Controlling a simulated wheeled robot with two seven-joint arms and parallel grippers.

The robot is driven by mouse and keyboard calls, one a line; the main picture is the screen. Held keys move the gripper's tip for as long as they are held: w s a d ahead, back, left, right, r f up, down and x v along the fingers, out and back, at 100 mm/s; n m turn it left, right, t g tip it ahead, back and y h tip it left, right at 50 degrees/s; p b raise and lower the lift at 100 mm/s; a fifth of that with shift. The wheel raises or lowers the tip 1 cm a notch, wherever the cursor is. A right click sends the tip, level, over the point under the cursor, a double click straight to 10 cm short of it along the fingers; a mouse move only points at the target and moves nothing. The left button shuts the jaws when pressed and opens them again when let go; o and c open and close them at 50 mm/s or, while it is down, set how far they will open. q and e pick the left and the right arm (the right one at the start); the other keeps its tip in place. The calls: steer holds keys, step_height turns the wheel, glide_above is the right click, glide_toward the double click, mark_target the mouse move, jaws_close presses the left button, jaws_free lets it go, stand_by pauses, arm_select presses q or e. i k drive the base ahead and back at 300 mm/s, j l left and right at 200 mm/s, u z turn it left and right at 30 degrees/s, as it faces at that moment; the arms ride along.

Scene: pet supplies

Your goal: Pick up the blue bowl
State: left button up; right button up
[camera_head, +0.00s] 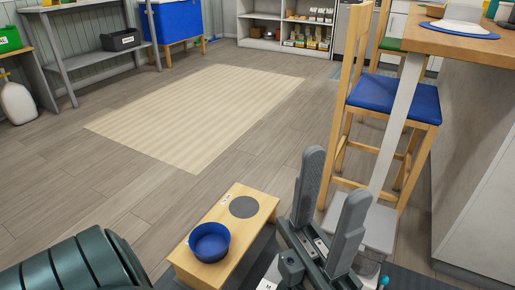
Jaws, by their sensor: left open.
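The blue bowl (209,242) sits upright on the near left end of a low wooden stand (228,228). A flat grey disc (244,207) marks the other end of the stand's top. My left gripper (335,176) is to the right of the bowl and stand, apart from both. Its two grey fingers point up in the picture and are spread, with nothing between them. My right gripper is not in view.
A wooden chair with a blue seat (392,98) stands beside a wood-topped counter (455,45) on the right. A beige rug (200,112) lies on the open floor beyond the stand. A grey bench (95,55) and shelves (290,25) line the back.

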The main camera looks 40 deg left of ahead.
mark_target(210, 241)
steer(key=u, duration=1.85)
